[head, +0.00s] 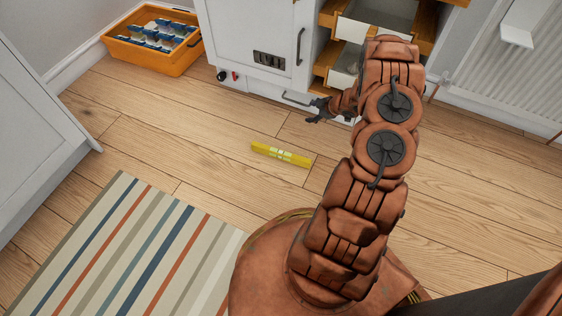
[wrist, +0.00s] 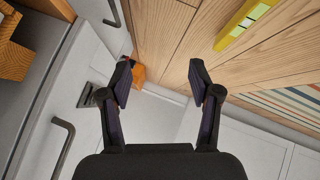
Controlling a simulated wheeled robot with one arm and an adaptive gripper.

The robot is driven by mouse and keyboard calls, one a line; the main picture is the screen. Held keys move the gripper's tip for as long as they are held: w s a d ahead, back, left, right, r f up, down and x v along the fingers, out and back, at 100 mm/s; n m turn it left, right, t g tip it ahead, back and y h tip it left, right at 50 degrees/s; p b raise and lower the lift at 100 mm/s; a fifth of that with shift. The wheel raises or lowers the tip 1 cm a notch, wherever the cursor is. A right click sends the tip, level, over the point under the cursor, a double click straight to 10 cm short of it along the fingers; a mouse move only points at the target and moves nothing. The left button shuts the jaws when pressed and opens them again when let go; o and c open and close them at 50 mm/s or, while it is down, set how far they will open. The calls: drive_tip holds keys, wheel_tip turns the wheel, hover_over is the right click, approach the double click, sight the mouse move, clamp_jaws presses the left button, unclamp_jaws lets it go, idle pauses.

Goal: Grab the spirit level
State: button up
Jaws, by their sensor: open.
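The yellow spirit level (head: 281,154) lies flat on the wooden floor, in front of the white cabinet and beyond the striped rug. In the wrist view the spirit level (wrist: 240,24) shows at the upper right, partly cut off by the frame edge. My gripper (head: 316,110) is above the floor near the cabinet front, up and to the right of the level in the head view. In the wrist view my gripper (wrist: 163,78) has its two dark fingers wide apart with nothing between them. It is apart from the level.
A white cabinet (head: 247,37) with open wooden drawers (head: 332,17) stands behind my arm. An orange crate (head: 148,55) with blue-edged items sits at the back left. A striped rug (head: 130,240) lies at the front left. The floor around the level is clear.

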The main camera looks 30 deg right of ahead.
sight(283, 153)
drive_tip(key=s+a+f+y+b, duration=0.1)
drive_tip(key=s+a+f+b, duration=0.1)
drive_tip(key=f, duration=0.3)
drive_tip(key=s+a+f+t+y+b, duration=0.1)
drive_tip(key=a+f+y+b, duration=0.1)
drive_tip(key=a+f, duration=0.2)
drive_tip(key=s+a+f+n+y+b, duration=0.1)
drive_tip(key=s+a+f+y+b, duration=0.1)
drive_tip(key=f, duration=0.3)
drive_tip(key=shift+s+a+f, duration=0.3)
drive_tip(key=shift+s+a, duration=0.05)
drive_tip(key=shift+a, duration=0.3)
drive_tip(key=shift+s+a+f+y+b, duration=0.1)
drive_tip(key=shift+a+f+y+b, duration=0.05)
drive_tip(key=shift+a+y+b, duration=0.15)
drive_tip(key=shift+a+f, duration=0.1)
drive_tip(key=shift+a, duration=0.05)
drive_tip(key=shift+b+x, duration=0.4)
drive_tip(key=shift+x, duration=0.45)
drive_tip(key=b+x, duration=0.1)
drive_tip(key=x, duration=0.2)
drive_tip(key=b+x, duration=0.1)
drive_tip(key=shift+w+d+f+b, duration=0.1)
drive_tip(key=shift+w+d+b, duration=0.2)
drive_tip(key=shift+w, duration=0.2)
drive_tip(key=shift+w+a+f, duration=0.2)
drive_tip(key=shift+w+a, duration=0.2)
drive_tip(key=shift+w, duration=0.15)
